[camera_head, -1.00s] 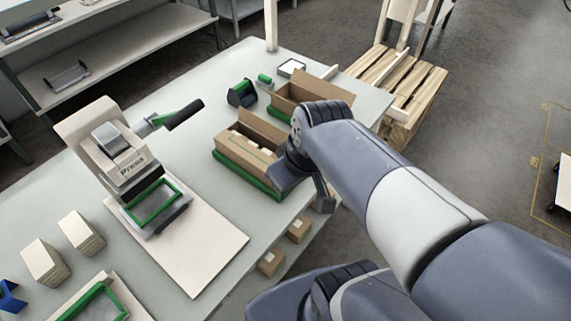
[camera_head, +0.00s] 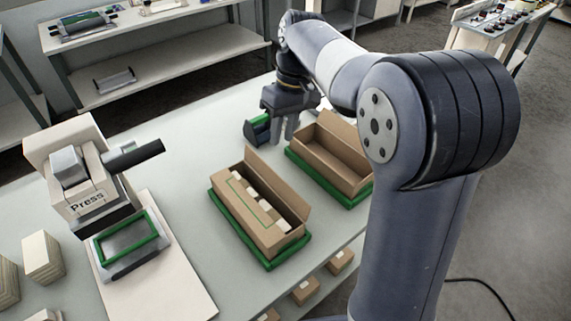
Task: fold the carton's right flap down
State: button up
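A brown carton (camera_head: 236,208) sits in a green-edged tray (camera_head: 222,207) in the middle of the table. Its left side is covered by a flat panel with a green line. Several pale items show inside along its right half. Its right flap (camera_head: 277,183) stands up, leaning outward. My gripper (camera_head: 282,139) points down beyond the carton's far end, above the table and apart from the flap. Its two fingers show a gap with nothing seen between them.
A second open, empty-looking carton (camera_head: 332,158) sits in a green tray to the right, close to my arm. A press (camera_head: 85,175) on a pale board is at left. Table between press and carton is clear.

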aim_at(274, 180)
jog(key=x, duration=1)
jog(key=shift+f, duration=0.25)
jog(key=shift+s+a, duration=0.1)
jog(key=shift+c, duration=0.5)
grip_shut()
